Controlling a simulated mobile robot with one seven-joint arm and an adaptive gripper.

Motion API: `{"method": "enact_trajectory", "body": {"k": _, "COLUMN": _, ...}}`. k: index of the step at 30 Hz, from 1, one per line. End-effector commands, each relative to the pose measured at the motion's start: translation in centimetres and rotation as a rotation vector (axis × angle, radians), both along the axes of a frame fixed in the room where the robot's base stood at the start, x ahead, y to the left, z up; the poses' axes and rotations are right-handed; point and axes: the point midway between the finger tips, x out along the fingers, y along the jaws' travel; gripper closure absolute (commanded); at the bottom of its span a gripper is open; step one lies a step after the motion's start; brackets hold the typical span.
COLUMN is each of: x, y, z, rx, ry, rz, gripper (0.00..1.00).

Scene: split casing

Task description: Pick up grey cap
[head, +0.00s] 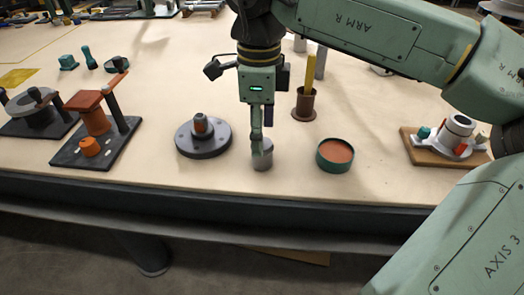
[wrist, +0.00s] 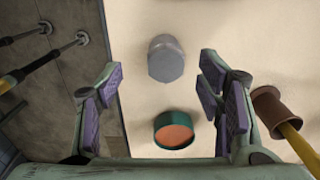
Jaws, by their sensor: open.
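The grey cap (head: 263,160) is a small upright grey cylinder standing on the tabletop near its front edge. In the wrist view the cap (wrist: 165,60) has a faceted outline and lies between the two spread fingers, near the fingertip end, with bare space on both sides. My gripper (head: 258,142) points down right over the cap in the head view, and a finger covers part of the cap's top. In the wrist view my gripper (wrist: 162,76) is open and empty, its purple pads apart. I cannot tell the exact height of the fingertips relative to the cap.
A teal dish with orange inside (head: 335,155) stands just right of the cap. A grey flanged disc (head: 203,140) stands to the left. A brown cup with a yellow rod (head: 304,105) is behind. The table's front edge (head: 220,190) is close.

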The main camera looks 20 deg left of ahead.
Motion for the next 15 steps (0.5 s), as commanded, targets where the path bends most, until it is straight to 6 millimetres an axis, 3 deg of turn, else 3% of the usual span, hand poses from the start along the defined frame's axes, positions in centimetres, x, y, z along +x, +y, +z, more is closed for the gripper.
{"method": "enact_trajectory", "body": {"k": 9, "x": 0.7, "y": -0.2, "z": -4.3, "rx": 0.0, "ry": 0.001, "rz": 0.001, "gripper": 0.39}}
{"method": "enact_trajectory", "body": {"k": 15, "x": 0.7, "y": -0.2, "z": -5.0, "rx": 0.001, "ry": 0.0, "rz": 0.001, "gripper": 0.39}}
